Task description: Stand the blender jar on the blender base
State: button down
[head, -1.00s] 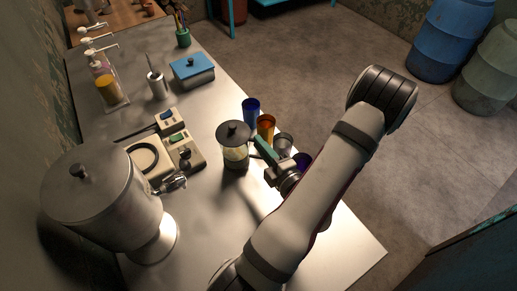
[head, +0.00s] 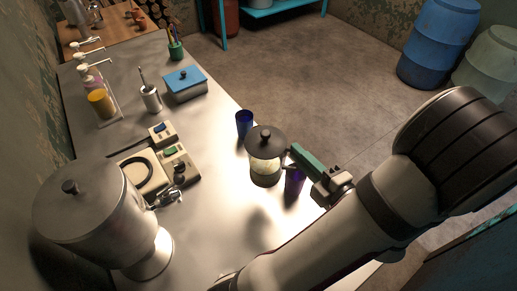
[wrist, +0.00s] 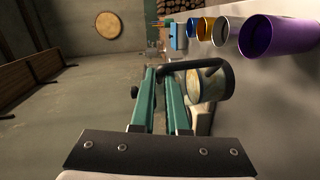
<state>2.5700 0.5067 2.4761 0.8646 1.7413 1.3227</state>
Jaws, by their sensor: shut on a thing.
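The blender jar (head: 266,173) is clear with a black lid and pale contents. It is upright in the head view, above the table, with a shadow apart from it. My gripper (head: 297,156) is at its right side, its teal fingers shut on the black handle. In the wrist view the fingers (wrist: 163,72) close around the handle and the jar (wrist: 205,84) lies beyond them, sideways in the picture.
A metal dispenser (head: 95,220) stands near the base, its tap beside it. A blue cup (head: 244,123) and purple cup (head: 294,181) are near the jar; orange (wrist: 205,28) and grey (wrist: 221,32) cups show in the wrist view. A blue-lidded box (head: 185,87) stands farther back.

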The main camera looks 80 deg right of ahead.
jog(key=w+d+r+n+t+y, duration=0.2)
jog(key=w+r+n+y, duration=0.15)
jog(key=w, duration=0.55)
jog(key=w+d+r+n+t+y, duration=0.15)
jog(key=w+y, duration=0.25)
jog(key=w, duration=0.4)
jog(key=w+d+r+n+t+y, duration=0.1)
jog(key=w+r+n+t+y, duration=0.2)
jog(key=w, duration=0.6)
jog(key=w+a+f, duration=0.2)
jog(key=w+f, duration=0.9)
jog(key=shift+a+n+g, duration=0.2)
jog(key=shift+n+g, duration=0.1)
jog(key=shift+g, duration=0.15)
jog(key=shift+f+y, duration=0.15)
jog(key=shift+y, duration=0.1)
jog(key=c, duration=0.9)
grip_release()
jog(key=s, duration=0.4)
jog(key=s+r, duration=0.1)
jog(key=s, duration=0.3)
jog(key=s+r, duration=0.1)
jog(key=s, duration=0.2)
jog(key=shift+s+a+r, duration=0.1)
jog(key=shift+s+a, duration=0.3)
